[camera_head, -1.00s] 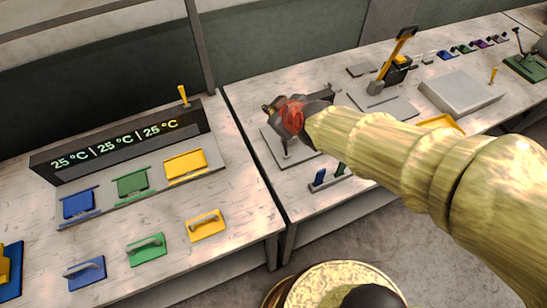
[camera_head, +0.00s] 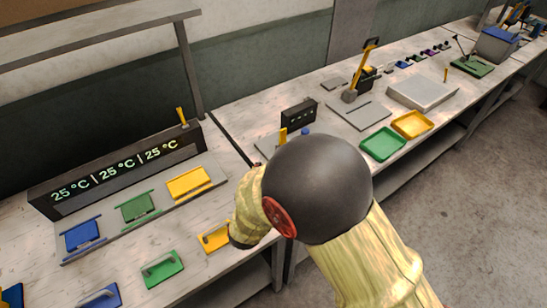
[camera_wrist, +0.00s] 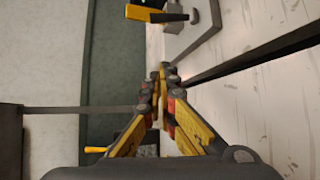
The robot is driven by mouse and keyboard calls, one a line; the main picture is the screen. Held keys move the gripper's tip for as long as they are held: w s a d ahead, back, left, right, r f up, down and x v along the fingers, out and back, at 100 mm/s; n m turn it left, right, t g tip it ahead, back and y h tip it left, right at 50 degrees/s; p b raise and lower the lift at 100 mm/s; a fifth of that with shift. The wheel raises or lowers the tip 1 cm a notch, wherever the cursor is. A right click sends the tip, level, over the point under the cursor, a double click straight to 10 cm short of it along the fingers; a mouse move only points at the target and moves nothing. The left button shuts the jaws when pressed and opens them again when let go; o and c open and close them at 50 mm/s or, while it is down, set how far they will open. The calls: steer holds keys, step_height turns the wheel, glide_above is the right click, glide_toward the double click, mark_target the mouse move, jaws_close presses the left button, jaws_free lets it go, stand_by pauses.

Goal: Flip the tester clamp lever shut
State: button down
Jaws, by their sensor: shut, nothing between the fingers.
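The tester's clamp lever shows in the head view as a yellow tip (camera_head: 283,137) standing up just behind my arm. In the wrist view what looks like the same lever (camera_wrist: 155,13), yellow and black, stands roughly upright on a grey plate (camera_wrist: 205,30), cut by the top picture edge. The tester's base is mostly hidden by my arm in the head view. My gripper (camera_wrist: 163,72) is shut and empty in the wrist view, its fingertips together and apart from the lever. The head view does not show the fingers.
A temperature display (camera_head: 115,168) with blue, green and yellow slots stands on the left table. A small black box (camera_head: 298,112) is behind the tester. Green (camera_head: 382,143) and yellow (camera_head: 412,124) trays and a yellow-levered press (camera_head: 362,75) stand to the right. A gap separates the two tables.

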steer(key=b+x, duration=0.3)
steer(key=x, duration=0.6)
steer(key=shift+w+f, duration=0.2)
steer(key=shift+w, duration=0.2)
steer(key=shift+s+d+r+b, duration=0.2)
steer(key=shift+d+r+b, duration=0.1)
steer(key=shift+d, duration=0.3)
steer(key=shift+s+d+r+b, duration=0.15)
steer(key=shift+d+b, duration=0.1)
steer(key=shift+d, duration=0.4)
steer(key=shift+s+d+r, duration=0.1)
steer(key=shift+d, duration=0.35)
steer(key=shift+s+d+r, duration=0.1)
steer(key=shift+s+d+b, duration=0.1)
steer(key=shift+b, duration=0.45)
